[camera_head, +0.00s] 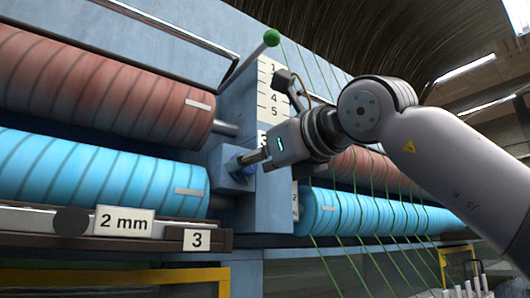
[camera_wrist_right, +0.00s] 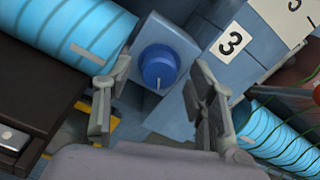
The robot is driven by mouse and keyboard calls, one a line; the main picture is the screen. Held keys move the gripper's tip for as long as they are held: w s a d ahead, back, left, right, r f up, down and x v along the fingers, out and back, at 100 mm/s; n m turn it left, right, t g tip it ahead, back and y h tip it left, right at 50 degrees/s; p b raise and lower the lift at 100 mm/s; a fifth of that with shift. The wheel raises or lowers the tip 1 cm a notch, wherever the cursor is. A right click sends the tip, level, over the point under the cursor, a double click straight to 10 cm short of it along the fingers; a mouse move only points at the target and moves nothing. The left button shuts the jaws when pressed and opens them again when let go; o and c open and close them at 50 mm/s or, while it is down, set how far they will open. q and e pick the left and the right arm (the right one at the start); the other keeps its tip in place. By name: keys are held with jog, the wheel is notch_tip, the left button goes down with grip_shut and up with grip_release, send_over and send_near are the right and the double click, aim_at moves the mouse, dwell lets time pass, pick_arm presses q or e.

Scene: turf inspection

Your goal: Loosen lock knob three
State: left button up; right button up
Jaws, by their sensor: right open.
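The blue round lock knob (camera_wrist_right: 158,66) sits on a blue block (camera_wrist_right: 180,40) beside a label reading 3 (camera_wrist_right: 232,40) in the right wrist view. A pale pointer line marks its face. My right gripper (camera_wrist_right: 160,88) is open, with one finger on each side of the view below the knob. The fingers look apart from the knob. In the head view the right gripper (camera_head: 250,160) is at the blue block, and the knob (camera_head: 236,165) is partly hidden behind its fingers. My left gripper is not in view.
Red rollers (camera_head: 100,85) and blue rollers (camera_head: 90,170) flank the block's column. A dark rail (camera_head: 40,232) with "2 mm" and "3" plates runs below. A green-tipped lever (camera_head: 271,38) stands above. Green strands (camera_head: 390,240) hang at the right.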

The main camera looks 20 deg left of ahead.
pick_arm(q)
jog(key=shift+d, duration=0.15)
pick_arm(e)
jog(key=v, duration=1.2)
jog(key=shift+r, duration=0.1)
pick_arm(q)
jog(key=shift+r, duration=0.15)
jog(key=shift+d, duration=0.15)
